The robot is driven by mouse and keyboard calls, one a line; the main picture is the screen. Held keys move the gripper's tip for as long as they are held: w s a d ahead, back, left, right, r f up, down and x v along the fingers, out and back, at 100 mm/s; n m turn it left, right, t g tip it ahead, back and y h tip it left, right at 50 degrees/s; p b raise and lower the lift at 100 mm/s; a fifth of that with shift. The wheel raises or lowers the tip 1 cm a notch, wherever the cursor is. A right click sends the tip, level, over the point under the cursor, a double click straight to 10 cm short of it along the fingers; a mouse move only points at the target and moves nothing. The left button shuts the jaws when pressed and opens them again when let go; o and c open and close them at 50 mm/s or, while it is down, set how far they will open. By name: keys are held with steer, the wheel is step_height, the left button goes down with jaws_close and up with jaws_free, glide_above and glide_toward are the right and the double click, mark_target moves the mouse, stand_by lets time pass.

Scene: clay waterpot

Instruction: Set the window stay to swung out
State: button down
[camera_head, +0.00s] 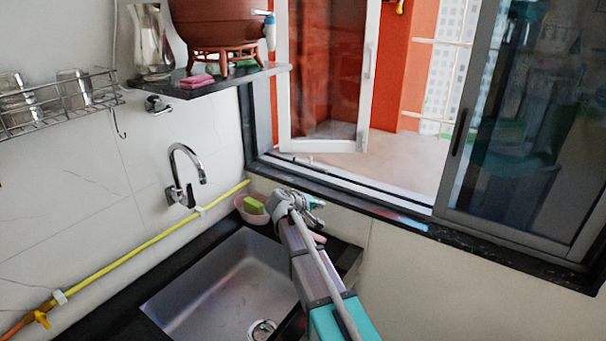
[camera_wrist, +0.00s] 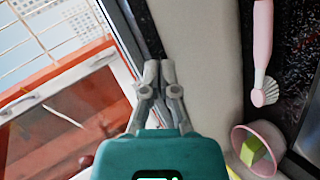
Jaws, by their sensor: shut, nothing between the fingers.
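The white-framed casement (camera_head: 368,95) stands open beyond the window opening in the head view. A small pale fitting (camera_head: 307,160) by its lower edge on the sill may be the window stay; it is too small to be sure. In the wrist view the casement (camera_wrist: 45,105) is at the left, and I cannot make out the stay there. My gripper (camera_wrist: 160,66) is shut and empty, its fingertips together over the edge of the dark sill (camera_wrist: 146,35). In the head view my gripper (camera_head: 317,203) is mostly hidden behind my wrist, below the fitting in the picture.
A pink bowl (camera_head: 243,217) with a sponge and a pink brush (camera_wrist: 263,45) are near my gripper, by the sink (camera_head: 215,295). A shelf (camera_head: 225,76) with a clay pot (camera_head: 220,22) hangs to the left. A sliding pane (camera_head: 535,130) closes the right side.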

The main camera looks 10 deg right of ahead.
mark_target(306, 163)
steer(key=w+a+r+n+t+h+b, duration=0.1)
steer(key=w+a+n+t+b, duration=0.4)
steer(key=w+a, duration=0.6)
steer(key=shift+w+a+r+t+h, duration=0.35)
steer(key=shift+w+r+t, duration=0.4)
steer(key=shift+w, duration=0.35)
steer(key=shift+w, duration=0.1)
steer(key=x, duration=1.3)
steer(key=shift+w+d, duration=0.25)
steer(key=shift+d, duration=0.05)
